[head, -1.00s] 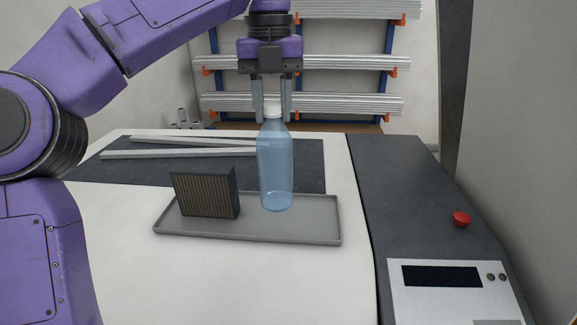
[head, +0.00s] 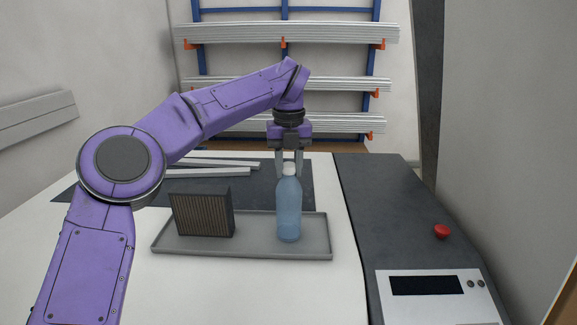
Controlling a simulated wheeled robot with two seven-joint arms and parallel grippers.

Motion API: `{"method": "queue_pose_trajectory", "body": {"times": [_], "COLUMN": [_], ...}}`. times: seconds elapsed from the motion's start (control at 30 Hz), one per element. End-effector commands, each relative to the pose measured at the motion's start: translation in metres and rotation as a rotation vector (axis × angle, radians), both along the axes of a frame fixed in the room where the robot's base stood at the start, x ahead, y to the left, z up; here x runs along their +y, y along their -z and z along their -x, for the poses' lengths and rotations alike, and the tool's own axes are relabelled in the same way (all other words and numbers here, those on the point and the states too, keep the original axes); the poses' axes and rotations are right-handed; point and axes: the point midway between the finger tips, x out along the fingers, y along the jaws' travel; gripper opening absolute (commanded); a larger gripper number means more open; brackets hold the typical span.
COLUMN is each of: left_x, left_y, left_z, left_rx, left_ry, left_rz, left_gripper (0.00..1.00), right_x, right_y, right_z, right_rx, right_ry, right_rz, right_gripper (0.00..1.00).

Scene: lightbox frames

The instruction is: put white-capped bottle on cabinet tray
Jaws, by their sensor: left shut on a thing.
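A translucent blue bottle (head: 289,211) with a white cap (head: 290,169) stands upright at the right part of the grey tray (head: 180,248). Its base appears to be at the tray's surface, but I cannot tell whether it touches. My left gripper (head: 290,164) points straight down from above, shut on the bottle at its cap and neck. The tray lies on the white cabinet top (head: 110,250). My right gripper is not in view.
A dark ribbed block (head: 203,211) stands on the tray's left part. Pale bars (head: 208,172) lie on a dark mat behind. A dark panel with a red button (head: 442,231) and a display box (head: 430,285) is at the right. A rack (head: 285,85) stands at the back.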

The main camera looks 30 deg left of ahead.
Motion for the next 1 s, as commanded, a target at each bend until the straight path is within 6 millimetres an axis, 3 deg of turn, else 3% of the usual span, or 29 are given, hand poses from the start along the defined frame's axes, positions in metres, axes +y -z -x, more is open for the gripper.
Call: {"method": "queue_pose_trajectory", "body": {"times": [0.03,0.07,0.13,0.5,0.63,0.8,1.0], "left_x": [0.000,0.000,0.000,0.000,0.000,0.000,0.000], "left_y": [0.002,0.002,0.001,-0.008,-0.036,-0.085,-0.118], "left_z": [0.000,0.000,0.000,0.000,0.000,0.000,0.000], "left_rx": [0.000,0.001,0.001,-0.001,-0.003,-0.001,0.001], "left_ry": [0.000,0.000,0.000,0.001,-0.002,-0.002,0.000], "left_rz": [0.000,0.001,0.001,-0.001,-0.001,-0.002,-0.001], "left_gripper": [0.00,0.38,0.60,0.60,0.60,0.60,0.60], "right_x": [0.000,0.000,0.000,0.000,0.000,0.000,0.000], "right_y": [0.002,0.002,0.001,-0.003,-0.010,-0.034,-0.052], "right_z": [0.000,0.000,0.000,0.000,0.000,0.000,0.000], "right_rx": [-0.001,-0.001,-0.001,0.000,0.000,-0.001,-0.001], "right_ry": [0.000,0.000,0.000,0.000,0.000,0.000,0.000], "right_rz": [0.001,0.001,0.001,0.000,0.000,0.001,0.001], "right_gripper": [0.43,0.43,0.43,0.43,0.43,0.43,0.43]}}
